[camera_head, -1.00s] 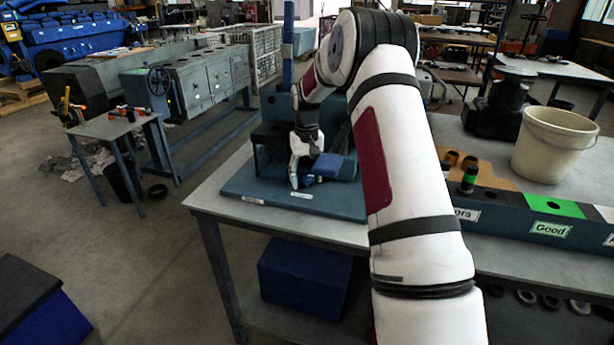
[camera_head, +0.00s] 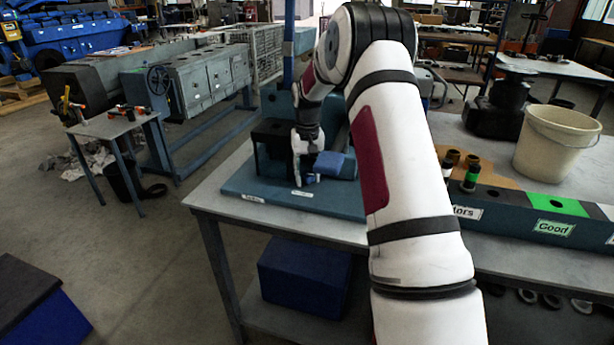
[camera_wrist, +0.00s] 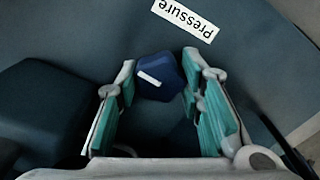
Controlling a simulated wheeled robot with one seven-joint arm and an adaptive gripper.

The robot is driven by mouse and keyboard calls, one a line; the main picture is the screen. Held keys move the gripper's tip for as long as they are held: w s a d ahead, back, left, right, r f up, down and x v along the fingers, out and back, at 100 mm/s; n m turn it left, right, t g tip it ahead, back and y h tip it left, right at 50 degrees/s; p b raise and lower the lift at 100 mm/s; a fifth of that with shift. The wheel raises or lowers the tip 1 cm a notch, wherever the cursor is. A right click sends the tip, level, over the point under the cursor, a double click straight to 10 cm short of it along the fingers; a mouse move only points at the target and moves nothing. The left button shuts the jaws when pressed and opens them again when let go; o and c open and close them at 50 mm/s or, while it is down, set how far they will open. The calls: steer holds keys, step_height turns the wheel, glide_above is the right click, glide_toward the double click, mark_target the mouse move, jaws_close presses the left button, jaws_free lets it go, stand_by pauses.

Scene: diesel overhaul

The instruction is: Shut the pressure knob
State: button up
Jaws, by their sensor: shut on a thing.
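The pressure knob (camera_wrist: 160,78) is dark blue, faceted, with a white mark on its top, and sits by the white "pressure" label (camera_wrist: 185,19) in the wrist view. My gripper (camera_wrist: 160,72) has its two teal-padded fingers on either side of the knob, shut on it. In the head view my gripper (camera_head: 302,165) points down over the blue-green base plate (camera_head: 268,204) of the bench device. The knob is mostly hidden there by my gripper.
A blue block-like part (camera_head: 329,164) stands right beside my gripper on the device. A black block (camera_head: 270,133) stands behind to the left. The workbench (camera_head: 222,190) also carries a cream bucket (camera_head: 556,142) and a sorting rack (camera_head: 520,220) at the right.

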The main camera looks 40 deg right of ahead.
mark_target(308, 174)
steer(key=m+b, duration=0.2)
steer(key=m, duration=0.2)
steer(key=m+b, duration=0.1)
steer(key=m, duration=0.3)
steer(key=shift+m, duration=0.4)
steer(key=m+b, duration=0.1)
steer(key=m, duration=0.3)
steer(key=shift+m+b, duration=0.35)
steer(key=shift+m, duration=1.45)
steer(key=o, duration=1.1)
steer(key=shift+o, duration=0.2)
step_height(308, 174, up, 12)
